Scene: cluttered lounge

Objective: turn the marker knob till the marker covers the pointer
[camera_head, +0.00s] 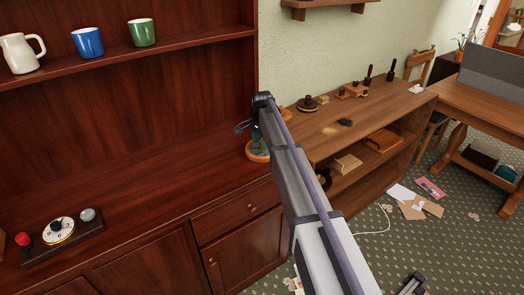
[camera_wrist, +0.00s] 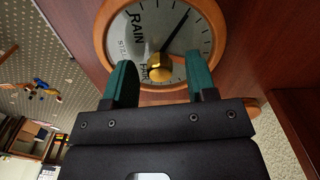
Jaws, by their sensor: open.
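A round barometer (camera_wrist: 214,16) with an orange-brown wooden rim and a grey dial fills the top of the wrist view. The dial reads RAIN, with other words partly hidden. A thin black pointer (camera_wrist: 176,32) runs from the centre toward the upper right. The brass marker knob (camera_wrist: 159,68) is at the dial's centre. I cannot make out a separate marker hand. My gripper (camera_wrist: 161,64) is open, its teal fingers on either side of the knob with gaps showing. In the head view the barometer's wooden rim (camera_head: 257,155) shows low beside my arm, mostly hidden.
The dark wooden cabinet (camera_head: 150,190) carries a black block with a white dial (camera_head: 58,231), a red knob and a grey knob at left. Mugs (camera_head: 88,42) stand on the shelf above. A wooden bench (camera_head: 400,105) with small items stands at right. Papers (camera_head: 418,207) lie on the floor.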

